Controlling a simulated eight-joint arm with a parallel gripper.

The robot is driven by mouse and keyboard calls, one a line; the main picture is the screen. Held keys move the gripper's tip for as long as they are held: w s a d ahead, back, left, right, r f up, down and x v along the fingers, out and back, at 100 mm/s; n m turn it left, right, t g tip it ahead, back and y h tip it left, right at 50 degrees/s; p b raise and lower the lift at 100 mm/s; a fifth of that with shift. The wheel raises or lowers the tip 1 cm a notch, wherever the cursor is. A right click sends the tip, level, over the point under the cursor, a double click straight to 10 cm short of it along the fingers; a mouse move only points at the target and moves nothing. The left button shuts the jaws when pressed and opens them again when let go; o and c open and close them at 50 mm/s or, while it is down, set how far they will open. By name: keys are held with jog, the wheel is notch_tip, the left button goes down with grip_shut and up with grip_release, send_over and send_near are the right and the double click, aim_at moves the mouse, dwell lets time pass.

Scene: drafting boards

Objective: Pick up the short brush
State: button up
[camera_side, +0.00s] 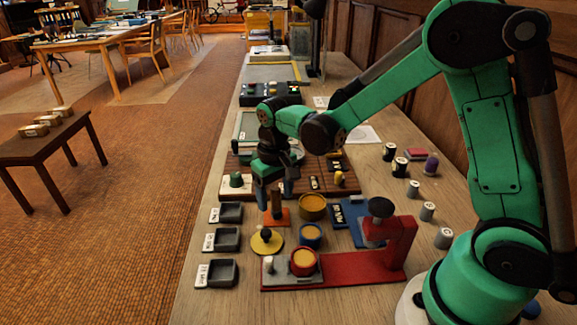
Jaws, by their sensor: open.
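My gripper (274,190) points down over the left-centre of the workbench, its two fingers apart and nothing seen between them. I cannot make out for certain which thing is the short brush. My wrist and arm hide part of that board.
A red press (400,245) stands at the front, with round pots (311,236) and a yellow disc with a black knob (267,241) nearby. Dark trays (224,272) line the left edge. Several small spools (427,211) stand at right. Bare wood shows between them.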

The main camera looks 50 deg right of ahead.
grip_shut()
jog(key=shift+r, duration=0.15)
notch_tip(320, 180, up, 19)
send_near(275, 187)
jog(key=s+d+f, duration=0.3)
jog(key=s+d, duration=0.2)
jog(key=d, duration=0.1)
jog(key=shift+w+a+f, duration=0.1)
jog(key=shift+f, duration=1.25)
jog(key=shift+w+f, duration=0.1)
jog(key=shift+f, duration=1.2)
